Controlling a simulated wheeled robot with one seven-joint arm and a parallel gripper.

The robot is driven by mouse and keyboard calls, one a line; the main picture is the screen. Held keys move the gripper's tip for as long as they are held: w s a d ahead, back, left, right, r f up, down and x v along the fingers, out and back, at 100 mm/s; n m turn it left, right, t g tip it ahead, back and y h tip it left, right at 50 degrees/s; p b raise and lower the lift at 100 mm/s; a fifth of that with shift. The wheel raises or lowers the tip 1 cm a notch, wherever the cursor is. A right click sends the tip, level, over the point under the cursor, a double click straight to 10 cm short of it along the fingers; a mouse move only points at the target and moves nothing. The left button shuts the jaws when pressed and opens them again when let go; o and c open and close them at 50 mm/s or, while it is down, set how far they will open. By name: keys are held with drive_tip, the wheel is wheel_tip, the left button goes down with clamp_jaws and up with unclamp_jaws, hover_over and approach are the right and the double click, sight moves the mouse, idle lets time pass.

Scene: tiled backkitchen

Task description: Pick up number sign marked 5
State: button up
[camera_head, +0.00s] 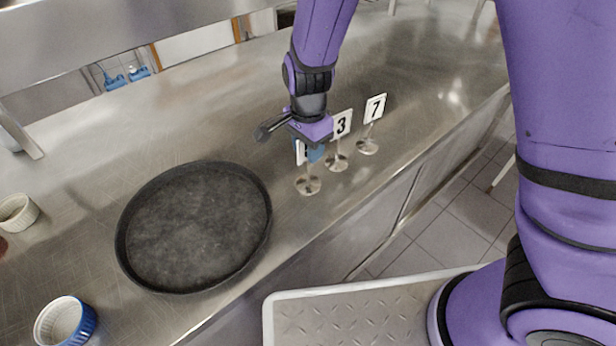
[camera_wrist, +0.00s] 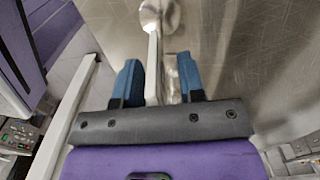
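Three number signs on round metal stands are in a row on the steel counter. The nearest sign (camera_head: 300,153) is mostly hidden behind my gripper (camera_head: 315,153), so its number cannot be read. The other two read 3 (camera_head: 342,124) and 7 (camera_head: 375,108). In the wrist view, my gripper (camera_wrist: 160,80) is open, with its blue fingers apart. The thin white plate of a sign (camera_wrist: 153,68) stands edge-on between them, with a visible gap to each finger. Its round base (camera_wrist: 165,14) shows at the top.
A large round black tray (camera_head: 195,228) lies on the counter (camera_head: 225,115) left of the signs. A blue-and-white bowl (camera_head: 66,322) and a small pale bowl (camera_head: 17,212) stand farther left. The sign marked 3 is close to my gripper. The counter's front edge is near the stands.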

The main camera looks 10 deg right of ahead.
drive_tip(key=shift+f, duration=0.1)
drive_tip(key=shift+c, duration=0.2)
clamp_jaws()
